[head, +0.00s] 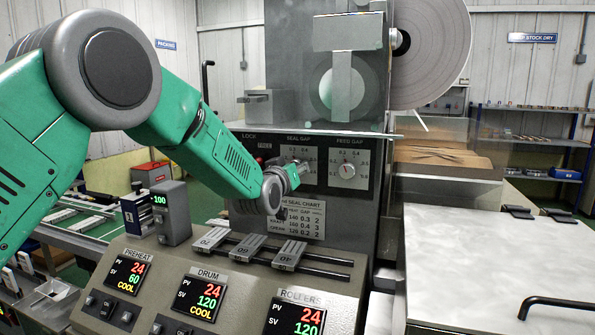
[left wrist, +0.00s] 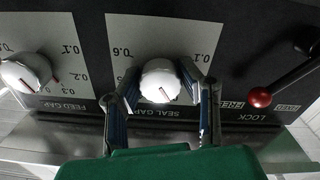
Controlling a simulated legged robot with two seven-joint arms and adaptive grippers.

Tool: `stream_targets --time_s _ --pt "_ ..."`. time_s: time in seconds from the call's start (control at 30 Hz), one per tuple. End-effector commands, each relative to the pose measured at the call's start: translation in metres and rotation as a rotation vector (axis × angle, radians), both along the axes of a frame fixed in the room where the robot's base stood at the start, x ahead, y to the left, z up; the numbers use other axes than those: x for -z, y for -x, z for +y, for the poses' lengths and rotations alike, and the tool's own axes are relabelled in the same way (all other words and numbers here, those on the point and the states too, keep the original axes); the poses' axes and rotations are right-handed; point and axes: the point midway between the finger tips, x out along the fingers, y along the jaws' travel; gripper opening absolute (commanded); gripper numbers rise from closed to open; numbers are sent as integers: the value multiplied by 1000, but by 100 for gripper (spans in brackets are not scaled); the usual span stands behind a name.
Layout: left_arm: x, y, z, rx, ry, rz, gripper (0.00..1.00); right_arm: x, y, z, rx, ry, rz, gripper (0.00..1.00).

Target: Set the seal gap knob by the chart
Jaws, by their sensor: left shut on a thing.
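The white seal gap knob (left wrist: 160,80) sits on a pale dial plate in the left wrist view, which shows the panel upside down. Its red mark points toward the lower part of that picture. My left gripper (left wrist: 159,88) has a finger on each side of the knob and is shut on it. In the head view my left gripper (head: 287,178) reaches the panel and mostly hides the knob. The seal chart (head: 305,218) below lists heat and gap; its gap figures look like 0.3, 0.4 and 0.2. My right gripper is not in view.
The feed gap knob (head: 347,171) is close to the right of the seal gap dial. A lock lever with a red ball (left wrist: 260,97) stands beside the FREE label. Below are sliding weights (head: 289,255) on rails and a panel of displays.

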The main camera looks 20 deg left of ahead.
Motion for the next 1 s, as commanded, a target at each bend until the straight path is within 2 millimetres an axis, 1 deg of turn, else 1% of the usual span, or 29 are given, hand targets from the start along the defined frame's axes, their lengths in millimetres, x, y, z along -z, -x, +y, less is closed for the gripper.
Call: stream_targets --time_s 0.17,0.7,1.0 --pt "2 0 -1 3 108 4 3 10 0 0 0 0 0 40" --pt "5 0 -3 2 542 21 3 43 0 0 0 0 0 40" --pt "4 0 -3 2 684 27 3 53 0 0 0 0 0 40"
